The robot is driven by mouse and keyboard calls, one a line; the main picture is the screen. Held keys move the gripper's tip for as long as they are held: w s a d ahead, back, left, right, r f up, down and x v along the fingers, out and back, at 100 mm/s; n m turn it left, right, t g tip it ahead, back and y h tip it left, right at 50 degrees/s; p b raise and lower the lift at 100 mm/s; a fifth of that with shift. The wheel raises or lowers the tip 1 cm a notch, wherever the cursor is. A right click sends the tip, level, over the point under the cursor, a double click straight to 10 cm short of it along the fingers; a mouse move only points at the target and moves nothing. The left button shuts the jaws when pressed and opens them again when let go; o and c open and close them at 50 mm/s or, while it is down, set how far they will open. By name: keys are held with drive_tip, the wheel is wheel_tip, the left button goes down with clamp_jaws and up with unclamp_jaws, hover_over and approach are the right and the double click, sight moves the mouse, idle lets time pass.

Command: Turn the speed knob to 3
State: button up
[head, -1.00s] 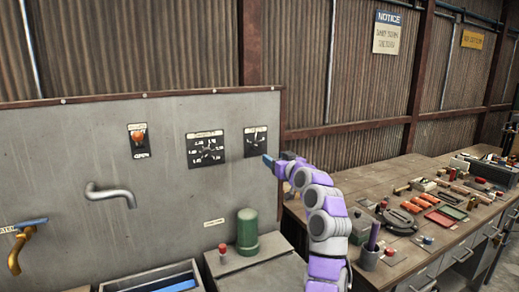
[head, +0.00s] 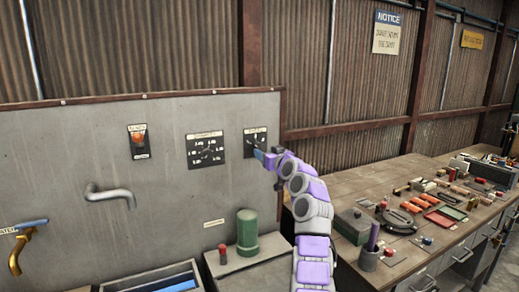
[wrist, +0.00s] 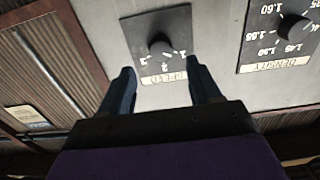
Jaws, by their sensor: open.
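The speed knob (wrist: 161,46) is a round black knob on a small dark dial plate, with a label that reads upside down in the wrist view. In the head view its dial plate (head: 254,136) is on the grey panel's right part, partly hidden by my gripper (head: 269,158). In the wrist view my gripper (wrist: 160,88) is open, with its two dark fingers apart below the knob in the picture and nothing between them. I cannot make out the pointer's setting.
The density dial (head: 207,150) is left of the speed dial on the same panel. An orange switch (head: 138,141) and a grey pipe (head: 110,193) are farther left. A green cylinder (head: 247,231) stands below. A cluttered workbench (head: 345,185) is at right.

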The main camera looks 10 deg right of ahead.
sight(258, 147)
drive_tip(key=p+x, duration=0.3)
drive_tip(key=shift+w+a+r+p, duration=0.1)
drive_tip(key=shift+w+r+p, duration=0.1)
drive_tip(key=shift+p, duration=0.2)
drive_tip(key=p+x, duration=0.2)
drive_tip(key=p, duration=0.4)
drive_tip(key=shift+w, duration=0.15)
drive_tip(key=shift+w+a+f+p, duration=0.15)
drive_tip(key=shift+w+f+p, duration=0.1)
drive_tip(key=shift+p, duration=0.4)
drive_tip(key=c, duration=1)
drive_tip(key=shift+c, duration=0.2)
